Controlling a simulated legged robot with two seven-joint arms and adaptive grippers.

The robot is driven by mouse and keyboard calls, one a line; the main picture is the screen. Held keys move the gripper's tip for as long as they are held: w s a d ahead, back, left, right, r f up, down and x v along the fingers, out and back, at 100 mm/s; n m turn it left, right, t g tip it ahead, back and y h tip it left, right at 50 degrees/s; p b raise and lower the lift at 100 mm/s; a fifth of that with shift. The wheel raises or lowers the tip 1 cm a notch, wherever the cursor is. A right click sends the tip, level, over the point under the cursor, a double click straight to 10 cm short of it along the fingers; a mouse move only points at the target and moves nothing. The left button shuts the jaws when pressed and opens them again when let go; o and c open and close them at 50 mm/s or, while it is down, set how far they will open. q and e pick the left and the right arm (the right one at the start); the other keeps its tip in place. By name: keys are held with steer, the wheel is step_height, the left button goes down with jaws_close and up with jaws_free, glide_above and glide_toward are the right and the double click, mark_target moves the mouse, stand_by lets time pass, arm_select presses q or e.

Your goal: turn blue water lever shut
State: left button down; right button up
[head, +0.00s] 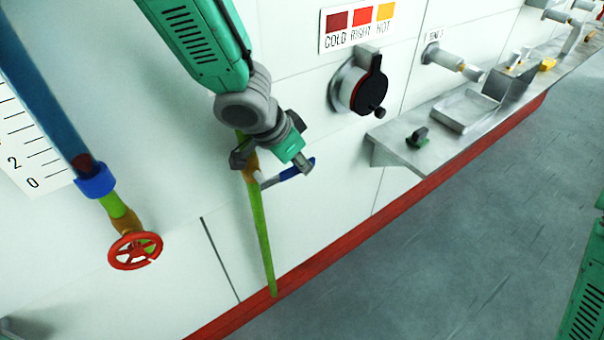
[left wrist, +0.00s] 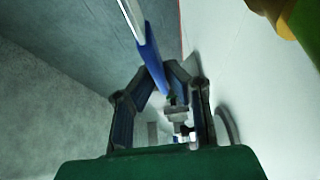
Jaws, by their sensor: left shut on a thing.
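The blue water lever (head: 275,179) sits on a brass valve (head: 251,166) on a thin green pipe (head: 263,235) against the white wall. The lever points right, across the pipe's line. My left gripper (head: 300,163) is at the lever's outer part and hides some of it. In the left wrist view the blue sleeve (left wrist: 149,58) runs between the two fingers of the left gripper (left wrist: 178,78), with a bright metal strip above it. The left gripper is shut on the lever. My right gripper is out of view; only a green part of my right arm shows at the right edge.
A red handwheel (head: 135,250) on another pipe stands at lower left. A black round knob (head: 362,90) is on the wall at right, above a metal shelf (head: 395,150). A red strip (head: 400,205) runs along the wall's foot; the grey floor is clear.

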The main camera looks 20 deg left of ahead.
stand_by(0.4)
arm_select(q)
steer(key=c, duration=1.6)
jaws_free()
steer(key=shift+w, duration=0.1)
steer(key=shift+c, duration=0.2)
